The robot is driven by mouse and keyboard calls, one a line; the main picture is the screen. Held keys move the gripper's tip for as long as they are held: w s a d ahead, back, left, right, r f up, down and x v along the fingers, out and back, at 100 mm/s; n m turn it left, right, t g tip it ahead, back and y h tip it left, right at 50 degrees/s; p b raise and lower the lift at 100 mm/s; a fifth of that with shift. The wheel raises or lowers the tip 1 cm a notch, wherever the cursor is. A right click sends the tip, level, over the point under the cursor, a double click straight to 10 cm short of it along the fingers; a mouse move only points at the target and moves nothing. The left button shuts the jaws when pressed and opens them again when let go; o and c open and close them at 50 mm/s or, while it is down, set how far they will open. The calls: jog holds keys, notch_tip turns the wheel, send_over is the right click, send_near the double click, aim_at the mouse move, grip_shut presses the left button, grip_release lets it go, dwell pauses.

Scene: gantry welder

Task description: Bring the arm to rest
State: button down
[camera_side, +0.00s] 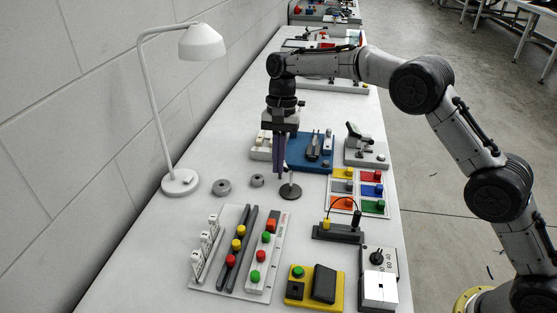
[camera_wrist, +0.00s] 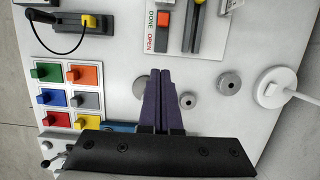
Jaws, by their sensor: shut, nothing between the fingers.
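My gripper (camera_side: 280,168) points straight down over the white table (camera_side: 205,270), near the middle of the bench in the side view. In the wrist view its two dark purple fingers (camera_wrist: 160,74) lie side by side, shut, with nothing held. A dark round base with a thin peg (camera_side: 290,190) stands just to the right of the fingertips in the side view. It shows as a grey disc beside the fingertips in the wrist view (camera_wrist: 139,90). I cannot tell how high the fingertips are above the table.
A white lamp (camera_side: 181,181) and two grey rings (camera_side: 221,187) (camera_side: 257,180) stand left. A blue fixture (camera_side: 311,165) and grey lever box (camera_side: 366,152) stand behind. Coloured blocks (camera_side: 371,190), a cable block (camera_side: 338,232) and a button panel (camera_side: 238,248) are in front and right.

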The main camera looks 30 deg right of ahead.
jog(key=shift+w+d+r, duration=0.1)
jog(key=shift+r, duration=0.1)
jog(key=s+d+r+t, duration=0.2)
jog(key=s+d+r, duration=0.15)
jog(key=r, duration=0.55)
jog(key=s+d+r+t, duration=0.15)
jog(key=s+r, duration=0.25)
jog(key=r, duration=0.4)
jog(key=s+d+r+t, duration=0.1)
jog(key=s+d+r, duration=0.3)
jog(key=s, duration=0.5)
jog(key=s+d+n+t+h, duration=0.1)
jog(key=s+d+n+t, duration=0.15)
jog(key=s, duration=0.95)
jog(key=s+d+f+n+h, duration=0.1)
jog(key=s+d+f+n, duration=0.1)
jog(key=s+f+n, duration=0.4)
jog(key=shift+s+d+f+t, duration=0.25)
jog(key=shift+s+f, duration=0.85)
jog(key=shift+f, duration=1.5)
jog(key=shift+n, duration=0.25)
